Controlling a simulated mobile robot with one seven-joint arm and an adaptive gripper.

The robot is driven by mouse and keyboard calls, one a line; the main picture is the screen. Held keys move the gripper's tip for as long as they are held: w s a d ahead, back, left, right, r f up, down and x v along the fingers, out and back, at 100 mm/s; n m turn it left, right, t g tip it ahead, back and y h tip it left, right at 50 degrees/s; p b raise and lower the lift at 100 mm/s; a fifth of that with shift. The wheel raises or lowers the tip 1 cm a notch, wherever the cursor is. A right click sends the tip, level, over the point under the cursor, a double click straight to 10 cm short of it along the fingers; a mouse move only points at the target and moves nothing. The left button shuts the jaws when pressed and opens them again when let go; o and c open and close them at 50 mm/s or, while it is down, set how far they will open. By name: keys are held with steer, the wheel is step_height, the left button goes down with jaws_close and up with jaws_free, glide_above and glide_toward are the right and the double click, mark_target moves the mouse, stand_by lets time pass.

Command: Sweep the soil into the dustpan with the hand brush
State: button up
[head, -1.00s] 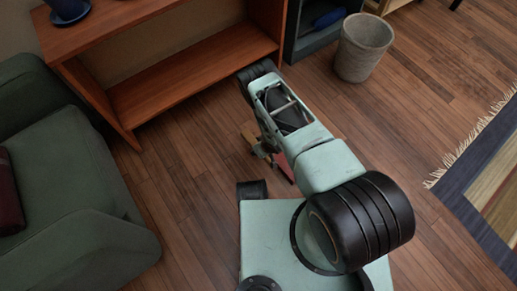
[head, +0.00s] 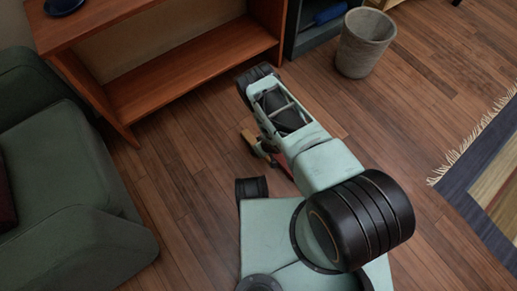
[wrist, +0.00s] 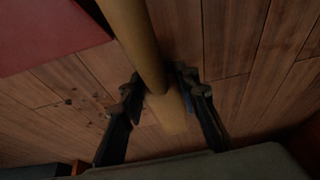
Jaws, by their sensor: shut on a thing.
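My gripper (wrist: 158,92) is shut on a tan wooden handle, which I take to be the hand brush (wrist: 140,40). The handle runs from the top of the wrist view down between the two dark fingers. Its bristles cannot be made out. A flat red thing, likely the dustpan (wrist: 42,30), fills the upper left of the wrist view. In the head view my arm hides most of the work spot; a tan piece of the brush (head: 248,137) shows beside it. A few dark specks (wrist: 70,101) lie on the floor; I cannot tell whether they are soil.
The plank floor (head: 190,190) is open to the left of my arm. A green armchair (head: 70,190) stands at left, a wooden shelf (head: 190,75) at the back. A grey bin (head: 365,45) stands at upper right, and a fringed rug (head: 485,165) lies at right.

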steer(key=shift+f, duration=0.95)
